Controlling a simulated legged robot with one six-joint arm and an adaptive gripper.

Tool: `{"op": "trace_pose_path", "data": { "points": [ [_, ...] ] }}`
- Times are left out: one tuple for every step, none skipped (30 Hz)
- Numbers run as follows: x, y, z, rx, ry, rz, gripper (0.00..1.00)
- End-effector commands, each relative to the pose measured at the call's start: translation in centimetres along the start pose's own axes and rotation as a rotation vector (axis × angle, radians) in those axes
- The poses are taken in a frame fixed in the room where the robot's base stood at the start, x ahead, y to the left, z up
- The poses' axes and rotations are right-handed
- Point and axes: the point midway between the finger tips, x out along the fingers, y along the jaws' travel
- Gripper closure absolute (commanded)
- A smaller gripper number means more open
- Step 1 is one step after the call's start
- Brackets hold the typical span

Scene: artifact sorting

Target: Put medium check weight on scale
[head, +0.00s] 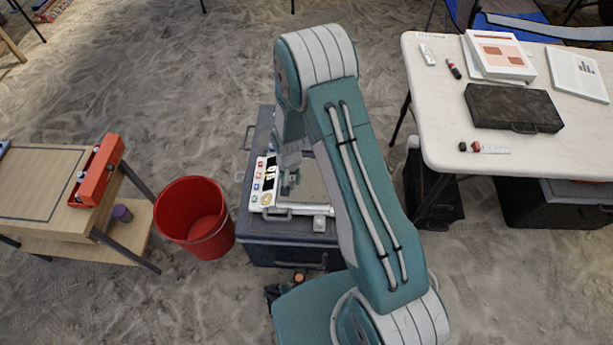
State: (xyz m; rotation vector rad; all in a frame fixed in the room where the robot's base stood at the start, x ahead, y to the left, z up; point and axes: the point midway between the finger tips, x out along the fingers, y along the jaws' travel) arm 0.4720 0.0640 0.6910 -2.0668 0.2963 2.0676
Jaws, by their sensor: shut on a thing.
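The scale (318,209) is a pale device with a lit display and coloured buttons on its left side. It lies on top of a dark grey case. My gripper (289,182) points down over the scale's plate, close to it, and is partly hidden by my teal arm. It is shut on a small grey thing, which I take to be the medium check weight. Its outline is hard to make out, and I cannot tell whether it touches the plate. The right part of the scale is hidden behind my arm.
The dark case (285,227) stands on sand. A red bucket (196,222) stands left of it. Further left is a wooden table (35,195) with a red holder (97,170). A white table (440,115) at right bears papers and a black case (513,108).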

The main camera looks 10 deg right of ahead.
Motion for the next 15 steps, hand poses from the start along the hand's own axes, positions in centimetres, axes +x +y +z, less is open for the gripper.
{"op": "trace_pose_path", "data": {
  "points": [
    [-0.3,-1.3,0.7,0.044,0.0,0.0,1.0],
    [-0.5,-1.9,1.0,0.073,0.0,0.0,1.0],
    [-0.6,-2.6,1.4,0.11,0.001,0.0,1.0],
    [-0.7,-3.0,1.6,0.134,0.001,0.0,1.0],
    [-0.8,-3.4,1.8,0.156,0.001,0.0,1.0],
    [-0.9,-3.9,2.1,0.18,0.001,0.0,1.0],
    [-1.0,-4.1,2.2,0.194,0.001,0.0,1.0],
    [-1.0,-4.2,2.3,0.205,0.001,0.0,1.0],
    [-1.0,-4.2,2.3,0.216,0.001,0.0,1.0],
    [-0.9,-4.0,2.2,0.222,0.0,0.0,1.0],
    [-0.7,-3.8,2.0,0.226,0.0,0.0,1.0],
    [-0.5,-3.3,1.6,0.228,-0.001,0.001,1.0],
    [-0.2,-2.8,1.2,0.23,-0.001,0.001,1.0],
    [0.1,-2.3,0.9,0.23,-0.001,0.001,1.0],
    [0.5,-1.6,0.3,0.231,-0.001,0.0,1.0]
  ]
}}
